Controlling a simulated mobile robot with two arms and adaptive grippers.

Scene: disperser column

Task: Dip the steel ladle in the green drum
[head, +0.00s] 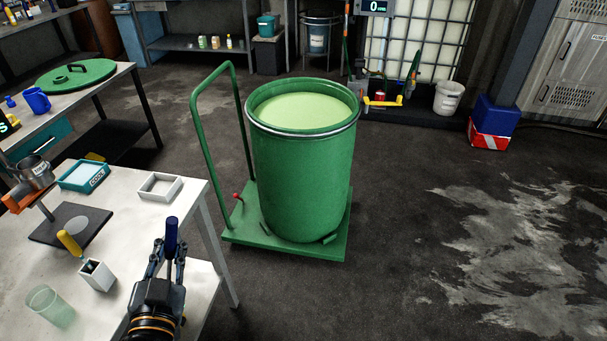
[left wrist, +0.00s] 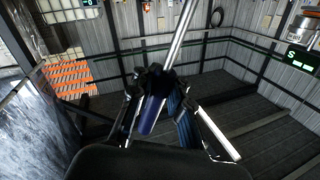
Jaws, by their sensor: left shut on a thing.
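The green drum (head: 302,180) stands upright on a green trolley and is open at the top, with pale green liquid (head: 304,110) in it. My left gripper (head: 171,258) is at the right edge of the near table, left of and nearer than the drum. It is shut on the blue handle (head: 171,236) of a tool that I take for the steel ladle. In the left wrist view, a steel shaft (left wrist: 182,32) runs up from between the fingers (left wrist: 160,95) and out of frame. The ladle's bowl is not visible. My right gripper is not in view.
The trolley's (head: 240,237) tall handle rises left of the drum. The near table (head: 130,200) holds a white holder (head: 97,276), a clear cup (head: 50,306) and a blue-framed tray (head: 82,176). A green lid (head: 76,75) lies on the far-left table. Floor right of the drum is clear.

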